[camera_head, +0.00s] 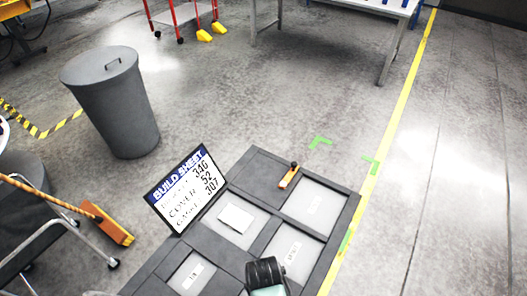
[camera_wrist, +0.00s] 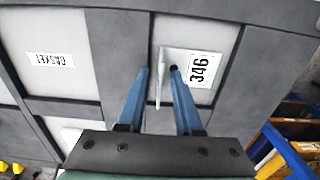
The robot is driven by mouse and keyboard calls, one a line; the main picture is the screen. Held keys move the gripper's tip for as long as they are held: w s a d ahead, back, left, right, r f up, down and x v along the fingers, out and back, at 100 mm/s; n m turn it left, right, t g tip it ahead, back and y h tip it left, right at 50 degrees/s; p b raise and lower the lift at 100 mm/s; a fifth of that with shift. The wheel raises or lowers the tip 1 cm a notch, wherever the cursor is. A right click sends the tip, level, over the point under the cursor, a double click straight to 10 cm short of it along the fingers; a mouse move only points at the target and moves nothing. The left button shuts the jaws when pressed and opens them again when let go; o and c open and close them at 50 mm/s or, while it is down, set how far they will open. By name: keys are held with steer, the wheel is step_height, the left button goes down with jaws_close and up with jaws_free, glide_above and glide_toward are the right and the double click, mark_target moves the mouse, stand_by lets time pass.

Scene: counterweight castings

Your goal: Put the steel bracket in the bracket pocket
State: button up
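In the wrist view, the steel bracket (camera_wrist: 195,92) is a pale plate with a "346" tag, a dark hole and a thin upright flange. It lies over a light pocket floor of a dark grey tray (camera_wrist: 123,60). My gripper (camera_wrist: 160,72) has two blue fingers, one on each side of the flange, with gaps showing. Its fingertips are hidden in the head view, where its dark body (camera_head: 265,275) is over the near part of the tray (camera_head: 345,215).
A build sheet (camera_head: 186,188) stands at the tray's left edge. A white plate (camera_head: 235,218) lies in a pocket beside it. An orange block with a dark knob (camera_head: 288,177) sits on the tray's far part. A grey bin (camera_head: 118,105) stands on open floor at left.

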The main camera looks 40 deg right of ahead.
step_height(320, 180, up, 12)
steer(key=w+r+m+t+h, duration=0.1)
steer(key=w+r+t+h, duration=0.2)
steer(key=w+r+t, duration=1.05)
steer(key=w+a+r, duration=0.1)
steer(key=w+r, duration=0.2)
steer(key=r, duration=0.4)
steer(key=w+a+r+m, duration=0.1)
steer(key=w+r, duration=0.2)
steer(key=r, duration=0.3)
steer(key=w+a+r, duration=0.1)
steer(key=w+r, duration=0.2)
steer(key=r, duration=0.4)
steer(key=s+a+r+t, duration=0.1)
steer(key=a+r+t, duration=0.2)
steer(key=r, duration=0.5)
steer(key=s+a+r+t, duration=0.15)
steer(key=r+t, duration=0.25)
steer(key=r, duration=0.4)
steer(key=s+a+r+m+t+y, duration=0.1)
steer(key=s+a+r+t, duration=0.2)
steer(key=s+r, duration=0.2)
steer(key=s+a+r+m+t+y, duration=0.1)
steer(key=s+r+t, duration=0.3)
steer(key=r, duration=0.7)
steer(key=shift+s+a+y+b, duration=0.3)
steer(key=shift+s+a, duration=0.5)
steer(key=shift+a, duration=0.1)
